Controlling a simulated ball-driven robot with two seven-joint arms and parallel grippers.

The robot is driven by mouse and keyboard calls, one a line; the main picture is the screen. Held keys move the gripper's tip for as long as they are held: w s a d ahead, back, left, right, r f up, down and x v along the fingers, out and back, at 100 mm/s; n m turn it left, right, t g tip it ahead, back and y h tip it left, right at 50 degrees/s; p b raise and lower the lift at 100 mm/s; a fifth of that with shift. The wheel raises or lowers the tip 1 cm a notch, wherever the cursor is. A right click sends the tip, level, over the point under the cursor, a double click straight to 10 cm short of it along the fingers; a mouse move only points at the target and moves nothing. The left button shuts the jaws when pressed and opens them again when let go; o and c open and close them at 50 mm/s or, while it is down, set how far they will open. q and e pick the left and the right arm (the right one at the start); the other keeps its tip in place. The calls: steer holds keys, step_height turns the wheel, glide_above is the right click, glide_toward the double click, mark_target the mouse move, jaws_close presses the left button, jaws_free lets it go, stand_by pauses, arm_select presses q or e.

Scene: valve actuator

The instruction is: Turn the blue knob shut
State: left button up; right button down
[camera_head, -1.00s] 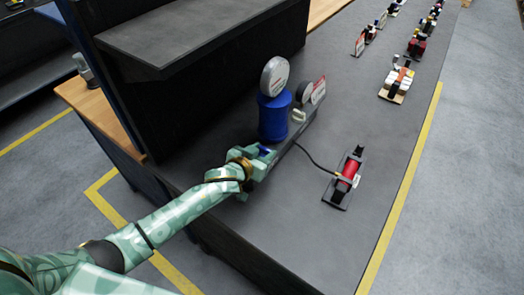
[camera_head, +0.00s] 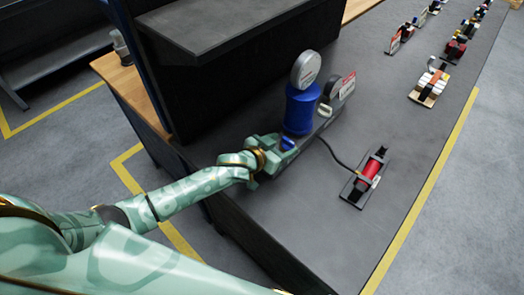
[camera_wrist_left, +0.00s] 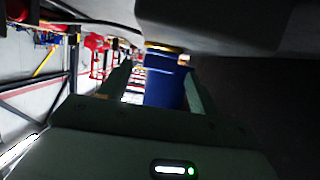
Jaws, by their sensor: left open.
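The blue knob (camera_head: 287,144) is small and sits low at the near end of the valve actuator, which has a blue cylinder (camera_head: 299,110) and a round gauge (camera_head: 306,69) on top. My left gripper (camera_head: 281,147) is at the knob, with its fingers on either side. In the left wrist view the blue knob (camera_wrist_left: 163,82) stands between the spread fingers of the left gripper (camera_wrist_left: 157,83). The gripper is open; whether a finger touches the knob I cannot tell. My right gripper is out of view.
A red cylinder on a dark plate (camera_head: 369,177) lies right of the actuator, joined to it by a black cable (camera_head: 337,158). A dark shelf (camera_head: 225,25) overhangs the left side. Several small devices stand farther back. The grey bench top (camera_head: 300,215) in front is clear.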

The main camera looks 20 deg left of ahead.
arm_select(q)
steer(key=p+v, duration=0.2)
steer(key=v, duration=1.2)
steer(key=shift+s, duration=0.15)
